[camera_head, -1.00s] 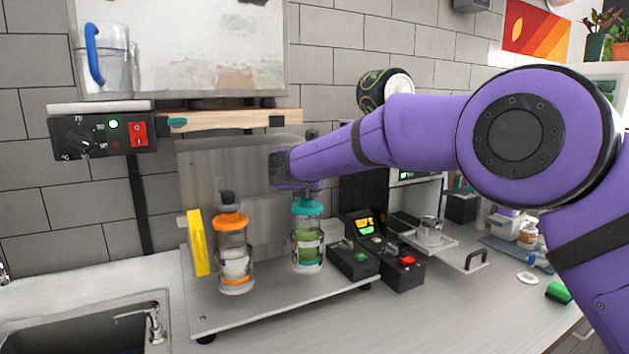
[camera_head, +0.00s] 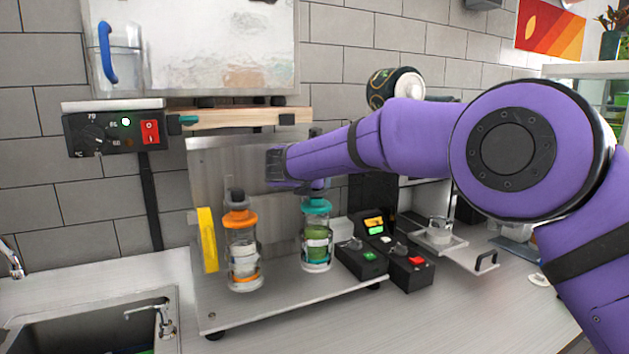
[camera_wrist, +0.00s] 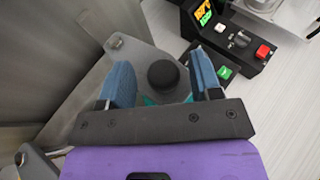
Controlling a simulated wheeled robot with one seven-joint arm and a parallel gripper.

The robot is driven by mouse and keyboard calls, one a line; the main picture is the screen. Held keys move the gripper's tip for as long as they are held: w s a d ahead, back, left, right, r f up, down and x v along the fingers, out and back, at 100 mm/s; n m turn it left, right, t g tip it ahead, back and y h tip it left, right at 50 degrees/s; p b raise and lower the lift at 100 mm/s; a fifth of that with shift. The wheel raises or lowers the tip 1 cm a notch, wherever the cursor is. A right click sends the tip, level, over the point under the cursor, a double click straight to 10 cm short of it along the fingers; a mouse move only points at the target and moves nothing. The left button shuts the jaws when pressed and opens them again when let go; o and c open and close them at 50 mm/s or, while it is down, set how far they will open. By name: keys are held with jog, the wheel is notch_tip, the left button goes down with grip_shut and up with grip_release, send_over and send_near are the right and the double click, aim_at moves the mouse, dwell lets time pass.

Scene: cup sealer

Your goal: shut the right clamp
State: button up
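The right clamp stands over the teal-topped clear cup (camera_head: 317,235), which holds something green. In the wrist view its round black knob (camera_wrist: 163,75) sits on a grey metal plate (camera_wrist: 130,55). My gripper (camera_wrist: 162,80) is open, with one blue finger on each side of the knob and a gap on both sides. A little teal shows below the knob. In the head view my arm hides the clamp's top and my fingers. The left station has an orange-topped cup (camera_head: 243,255) under a black knob (camera_head: 237,196).
A yellow block (camera_head: 208,240) stands left of the orange-topped cup. Black control boxes (camera_head: 398,268) with green and red buttons stand close on the right. A metal back panel (camera_head: 262,170) rises behind the cups. A sink (camera_head: 95,320) is at the lower left.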

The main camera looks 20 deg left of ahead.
jog(key=v, duration=1)
jog(key=shift+s+r, duration=0.2)
jog(key=shift+s, duration=0.1)
jog(key=w+d+r+n+t+y, duration=0.1)
jog(key=w+d+r+n+y, duration=0.15)
jog(key=d+r+n, duration=0.55)
jog(key=w+d+r+n+t+y, duration=0.1)
jog(key=d+r+n+y, duration=0.2)
jog(key=d+r+n, duration=0.35)
jog(key=s+d+r+n+g+y, duration=0.25)
jog(key=d+n, duration=0.35)
jog(key=d, duration=0.6)
jog(key=s+d+f+n+g+h, duration=0.2)
jog(key=s+d+f+n, duration=0.3)
jog(key=s+d, duration=0.5)
jog(key=s+d+f+n+g+h, duration=0.3)
jog(key=s+d+f, duration=0.4)
jog(key=s+d, duration=0.3)
jog(key=s+d+f+n+g+h, duration=0.3)
jog(key=s+d+f+n, duration=0.4)
jog(key=s+d, duration=0.4)
jog(key=d, duration=0.4)
jog(key=shift+d+h, duration=0.35)
jog(key=shift+h, duration=0.05)
